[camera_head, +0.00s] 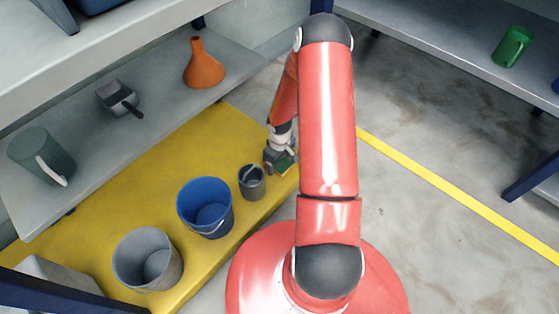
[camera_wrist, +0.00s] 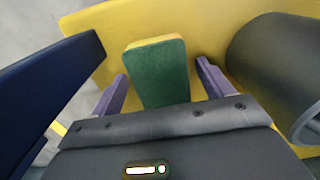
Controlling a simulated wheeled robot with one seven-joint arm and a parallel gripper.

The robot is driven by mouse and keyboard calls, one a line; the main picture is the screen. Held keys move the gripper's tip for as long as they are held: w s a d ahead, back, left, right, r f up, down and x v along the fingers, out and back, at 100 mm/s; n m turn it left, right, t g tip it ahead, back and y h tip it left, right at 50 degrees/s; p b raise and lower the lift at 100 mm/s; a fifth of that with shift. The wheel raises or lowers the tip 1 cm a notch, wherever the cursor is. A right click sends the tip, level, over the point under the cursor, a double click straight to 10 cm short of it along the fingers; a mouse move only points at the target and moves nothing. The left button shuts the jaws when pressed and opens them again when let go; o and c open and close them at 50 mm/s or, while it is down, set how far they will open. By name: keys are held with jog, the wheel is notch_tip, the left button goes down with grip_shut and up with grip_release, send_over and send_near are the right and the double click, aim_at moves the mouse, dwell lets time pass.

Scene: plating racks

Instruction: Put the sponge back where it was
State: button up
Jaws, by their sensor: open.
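The sponge (camera_wrist: 157,73) is a block with a green top and a yellow edge. In the wrist view it lies between the two purple fingers of my gripper (camera_wrist: 160,85), with a gap showing on each side. In the head view the sponge (camera_head: 285,165) is small and partly hidden beneath my gripper (camera_head: 279,165). It is at the right part of the yellow surface (camera_head: 170,150). My gripper is open around the sponge. Whether the sponge rests flat on the yellow surface is hard to tell.
A small dark grey bucket (camera_head: 252,184) stands close to my gripper, left of it. A blue bucket (camera_head: 205,210) and a grey bucket (camera_head: 148,262) stand further left. A grey shelf behind holds an orange funnel (camera_head: 204,65), a scoop (camera_head: 118,98) and a jug (camera_head: 40,157).

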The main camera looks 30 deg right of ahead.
aim_at(280, 163)
jog(key=shift+r, duration=0.1)
notch_tip(280, 163, up, 12)
jog(key=p, duration=0.3)
dwell(0.7)
